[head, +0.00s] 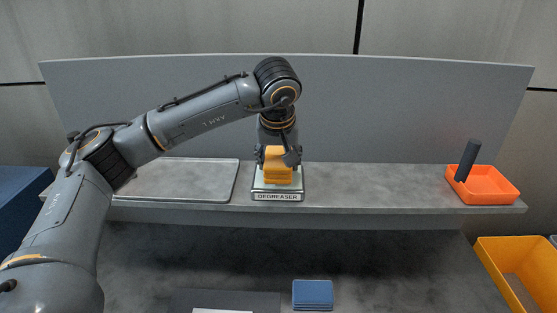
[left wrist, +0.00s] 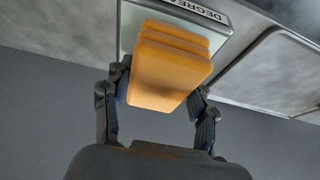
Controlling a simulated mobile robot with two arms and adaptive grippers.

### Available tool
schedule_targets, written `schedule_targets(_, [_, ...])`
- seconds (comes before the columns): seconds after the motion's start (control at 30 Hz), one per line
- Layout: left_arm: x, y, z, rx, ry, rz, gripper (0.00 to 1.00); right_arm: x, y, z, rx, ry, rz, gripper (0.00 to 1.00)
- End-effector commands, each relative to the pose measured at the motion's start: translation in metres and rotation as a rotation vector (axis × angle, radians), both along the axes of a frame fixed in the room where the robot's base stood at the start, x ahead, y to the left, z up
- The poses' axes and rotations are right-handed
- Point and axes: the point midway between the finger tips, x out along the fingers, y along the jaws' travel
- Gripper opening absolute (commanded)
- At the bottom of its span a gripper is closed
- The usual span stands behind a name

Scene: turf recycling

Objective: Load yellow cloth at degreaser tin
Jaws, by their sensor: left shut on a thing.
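The yellow cloth (head: 278,170) is a folded, layered yellow-orange block. My left gripper (head: 278,158) is shut on it, pointing down, at the degreaser tin (head: 277,197). In the left wrist view the cloth (left wrist: 168,75) sits between the two fingers of my left gripper (left wrist: 160,95). The tin is a shallow pale tray with a "DEGREASER" label on its front, standing on the grey shelf. The cloth is over the tin's middle; I cannot tell whether it touches the tin's floor. The tin's label also shows in the left wrist view (left wrist: 203,12). My right gripper is not in view.
An empty grey tray (head: 180,180) lies left of the tin on the shelf (head: 380,185). An orange bin (head: 490,187) with a dark upright handle stands at the right. A blue folded stack (head: 312,294) and a yellow crate (head: 520,262) are lower.

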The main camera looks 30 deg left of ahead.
Motion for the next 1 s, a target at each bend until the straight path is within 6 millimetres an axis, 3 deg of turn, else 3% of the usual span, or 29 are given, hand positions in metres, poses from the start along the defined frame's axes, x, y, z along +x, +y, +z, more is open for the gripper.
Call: schedule_targets(1.0, [0.0, 0.0, -0.01, 0.0, 0.0, 0.0, 0.32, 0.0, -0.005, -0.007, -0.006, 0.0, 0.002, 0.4])
